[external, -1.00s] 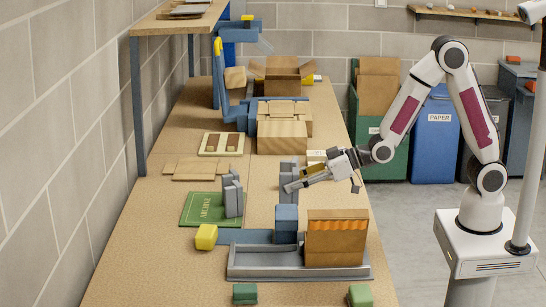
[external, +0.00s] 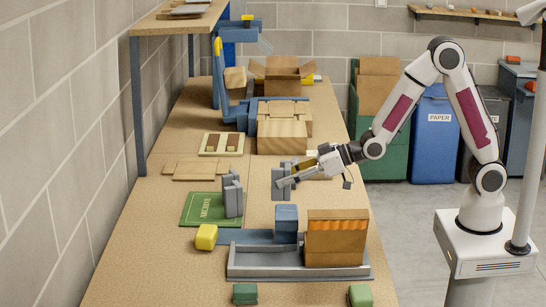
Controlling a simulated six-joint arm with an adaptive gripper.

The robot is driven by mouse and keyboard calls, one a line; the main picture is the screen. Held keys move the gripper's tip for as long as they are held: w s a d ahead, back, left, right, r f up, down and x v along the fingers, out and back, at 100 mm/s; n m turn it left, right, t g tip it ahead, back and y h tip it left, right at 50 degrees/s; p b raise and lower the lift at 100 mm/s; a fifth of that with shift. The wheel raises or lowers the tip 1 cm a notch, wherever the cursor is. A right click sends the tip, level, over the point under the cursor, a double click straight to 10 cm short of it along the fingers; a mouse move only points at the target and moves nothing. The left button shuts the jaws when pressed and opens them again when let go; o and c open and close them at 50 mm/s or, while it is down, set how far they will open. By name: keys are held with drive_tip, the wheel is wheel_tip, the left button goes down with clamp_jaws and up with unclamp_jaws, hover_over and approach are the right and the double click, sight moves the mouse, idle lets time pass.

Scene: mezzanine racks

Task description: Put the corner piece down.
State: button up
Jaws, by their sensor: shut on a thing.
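My gripper (external: 283,183) is over the right half of the bench, its fingers pointing left and slightly down. It is shut on a small grey thing that I take to be the corner piece; the fingers hide much of it and its outline is hard to tell. Grey upright plates (external: 278,190) are right at the fingertips, partly covered by them. I cannot tell whether the held piece touches these plates or the bench (external: 250,180).
Left of my gripper, similar grey plates (external: 233,198) stand on a green "ARCHIVE" mat (external: 195,213). In front are a blue block (external: 286,218), a grey tray (external: 262,273) and a brown box (external: 336,245). A yellow block (external: 206,237) is at left. Wooden boxes (external: 282,138) stand behind.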

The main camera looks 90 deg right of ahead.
drive_tip(key=w+d+r+m+h, duration=0.1)
drive_tip(key=w+d, duration=0.2)
drive_tip(key=d, duration=0.6)
drive_tip(key=w+d+r+m+h, duration=0.1)
drive_tip(key=w+d+h, duration=0.1)
drive_tip(key=d, duration=0.8)
drive_tip(key=w+d+r+m+h, duration=0.1)
drive_tip(key=w+d, duration=0.2)
drive_tip(key=d, duration=0.6)
drive_tip(key=s+d+r+m+g+h, duration=0.1)
drive_tip(key=s+d, duration=0.3)
drive_tip(key=d, duration=0.7)
drive_tip(key=s+d+r+m+g+h, duration=0.1)
drive_tip(key=s+d+m+h, duration=0.1)
drive_tip(key=d, duration=0.9)
drive_tip(key=s+d+r+m+g+h, duration=0.1)
drive_tip(key=s+d, duration=0.4)
drive_tip(key=d, duration=0.6)
drive_tip(key=shift+s+r+m+g+h, duration=0.35)
drive_tip(key=shift+m+g+h, duration=0.2)
drive_tip(key=shift+m, duration=0.25)
drive_tip(key=shift+w, duration=0.1)
drive_tip(key=shift+f, duration=0.2)
drive_tip(key=shift+f, duration=2.05)
drive_tip(key=shift+f, duration=1.75)
